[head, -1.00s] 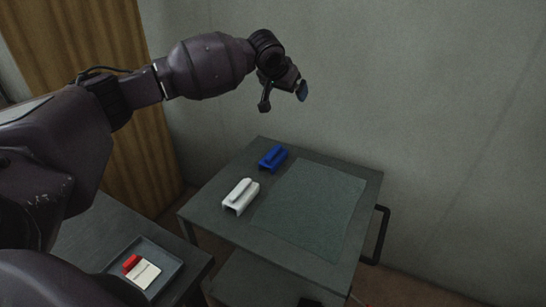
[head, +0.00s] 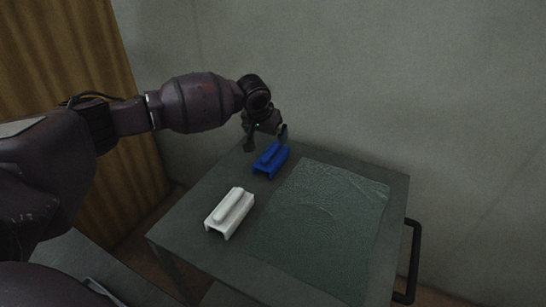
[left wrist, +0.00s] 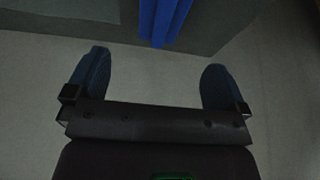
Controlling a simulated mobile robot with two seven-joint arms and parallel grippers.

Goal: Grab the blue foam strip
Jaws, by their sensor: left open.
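The blue foam strip (head: 271,159) sits at the far left part of the grey table, resting lengthwise on a blue holder of the same colour. In the left wrist view the blue piece (left wrist: 164,20) shows at the top edge, centred between the fingers and beyond the tips. My left gripper (head: 267,141) is open and empty, above and just behind the blue piece at the table's far edge. Its two fingers are wide apart in the left wrist view (left wrist: 155,75). My right gripper is not in view.
A white holder with a white strip (head: 230,213) stands on the table (head: 180,232), nearer than the blue one. A textured mat (head: 322,225) covers the right of the table. A black handle (head: 415,262) sticks out at the right. A wall rises behind the table.

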